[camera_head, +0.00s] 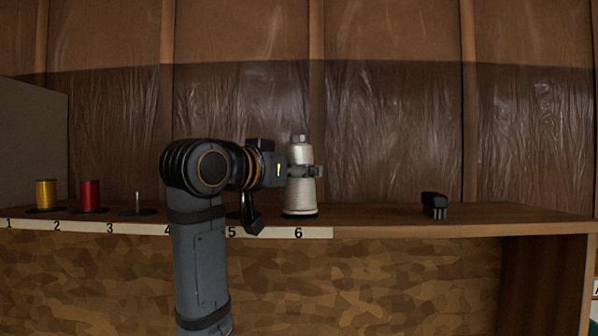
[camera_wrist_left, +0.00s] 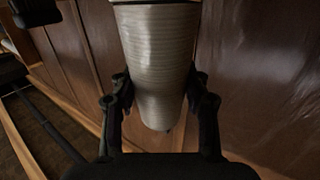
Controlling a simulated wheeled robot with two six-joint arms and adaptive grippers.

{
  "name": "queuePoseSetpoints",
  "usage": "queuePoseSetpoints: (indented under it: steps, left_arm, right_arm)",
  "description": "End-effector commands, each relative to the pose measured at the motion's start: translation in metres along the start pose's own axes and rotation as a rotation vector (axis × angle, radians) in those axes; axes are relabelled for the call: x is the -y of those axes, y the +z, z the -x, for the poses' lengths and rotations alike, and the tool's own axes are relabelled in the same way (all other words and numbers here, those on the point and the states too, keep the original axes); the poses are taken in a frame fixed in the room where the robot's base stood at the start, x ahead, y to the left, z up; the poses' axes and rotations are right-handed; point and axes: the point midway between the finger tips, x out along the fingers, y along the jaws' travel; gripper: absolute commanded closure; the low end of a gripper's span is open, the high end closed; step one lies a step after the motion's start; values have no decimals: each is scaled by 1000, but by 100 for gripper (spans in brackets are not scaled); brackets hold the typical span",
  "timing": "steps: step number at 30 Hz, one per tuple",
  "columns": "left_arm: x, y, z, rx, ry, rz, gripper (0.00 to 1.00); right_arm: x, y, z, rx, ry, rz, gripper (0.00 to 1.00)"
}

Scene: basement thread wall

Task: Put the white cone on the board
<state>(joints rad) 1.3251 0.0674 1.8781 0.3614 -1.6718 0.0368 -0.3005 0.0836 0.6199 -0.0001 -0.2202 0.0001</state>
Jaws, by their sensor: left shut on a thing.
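The white cone (camera_head: 301,195) of thread stands upright above the number 6 on the long wooden board (camera_head: 480,228). Its foot meets a black round base (camera_head: 300,215); I cannot tell whether it rests fully on it. My left gripper (camera_head: 303,172) is shut around the cone at mid height, coming from the left. In the left wrist view the cone (camera_wrist_left: 155,50) sits between the two black fingers of the gripper (camera_wrist_left: 160,92). My right gripper is not in view.
A yellow spool (camera_head: 46,194) and a red spool (camera_head: 90,195) stand at the left. A small black object (camera_head: 434,205) sits on the board to the right. My left arm hides the board around number 4.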

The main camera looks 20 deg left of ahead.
Motion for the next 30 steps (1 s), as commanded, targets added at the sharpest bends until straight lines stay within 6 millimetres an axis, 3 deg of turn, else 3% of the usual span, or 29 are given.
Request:
queuePoseSetpoints:
  steps: [5, 6, 11, 22, 26, 30]
  left_arm:
    - [0, 0, 0, -1, 0, 0, 90]
    - [0, 0, 0, -1, 0, 0, 48]
    - [0, 0, 0, -1, 0, 0, 27]
    - [0, 0, 5, -1, -1, 0, 27]
    - [1, 0, 29, -4, -4, -3, 27]
    - [2, -1, 65, -5, -5, -4, 27]
  right_arm:
    - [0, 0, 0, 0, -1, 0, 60]
    - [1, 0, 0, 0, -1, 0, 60]
    - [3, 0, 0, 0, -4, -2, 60]
    - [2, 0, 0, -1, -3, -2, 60]
    - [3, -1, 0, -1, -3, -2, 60]
    - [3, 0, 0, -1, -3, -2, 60]
